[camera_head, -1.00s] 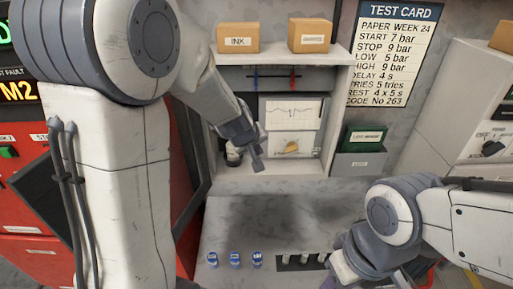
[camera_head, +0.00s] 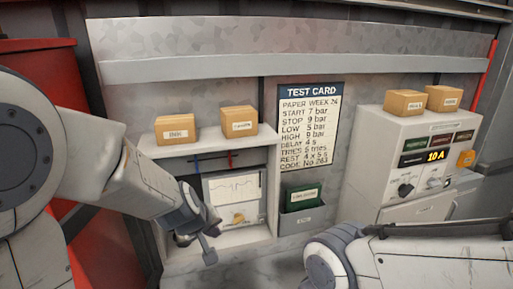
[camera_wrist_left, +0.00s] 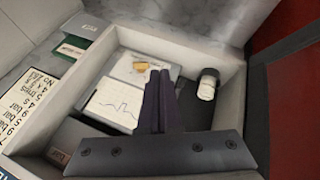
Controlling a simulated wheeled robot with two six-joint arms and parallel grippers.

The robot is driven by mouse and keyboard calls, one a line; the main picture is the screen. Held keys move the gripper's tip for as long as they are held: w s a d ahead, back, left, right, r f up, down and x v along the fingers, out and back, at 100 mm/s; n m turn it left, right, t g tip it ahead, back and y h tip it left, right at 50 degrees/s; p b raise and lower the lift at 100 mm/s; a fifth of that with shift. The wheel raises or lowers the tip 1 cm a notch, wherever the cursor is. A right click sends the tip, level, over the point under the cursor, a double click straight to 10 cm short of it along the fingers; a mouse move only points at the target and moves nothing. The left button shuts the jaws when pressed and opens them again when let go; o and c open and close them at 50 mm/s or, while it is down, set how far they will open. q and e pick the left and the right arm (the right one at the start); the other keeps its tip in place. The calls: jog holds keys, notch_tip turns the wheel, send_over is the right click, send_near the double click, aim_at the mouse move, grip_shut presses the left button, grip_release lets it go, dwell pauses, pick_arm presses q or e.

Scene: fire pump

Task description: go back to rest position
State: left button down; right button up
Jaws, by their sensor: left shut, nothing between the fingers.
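My left gripper (camera_head: 207,247) is at the front of a white open cabinet (camera_head: 150,150) with a chart recorder (camera_head: 236,190) in it. In the left wrist view the two dark fingers of my left gripper (camera_wrist_left: 158,100) are together with nothing between them. They point into the cabinet, in front of the recorder's paper chart (camera_wrist_left: 112,102).
Boxes (camera_head: 177,129) stand on the cabinet. A green book (camera_head: 303,194) sits in a grey holder (camera_head: 295,222) beside it. A test card (camera_head: 309,125) hangs on the wall. A white control unit (camera_head: 385,160) carrying boxes stands at right. A red cabinet (camera_head: 50,60) is at left.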

pick_arm(q)
jog(key=s+d+f+m+g+h+b, duration=0.2)
jog(key=s+d+f+m+g+b, duration=0.2)
jog(key=s+d+f+m+b, duration=0.65)
jog(key=s+f+m+g+y+b, duration=0.2)
jog(key=s+f+m+g+b, duration=0.1)
jog(key=s, duration=1.1)
jog(key=shift+s+a+f+m, duration=0.15)
jog(key=shift+f+m, duration=0.35)
jog(key=shift+m, duration=0.05)
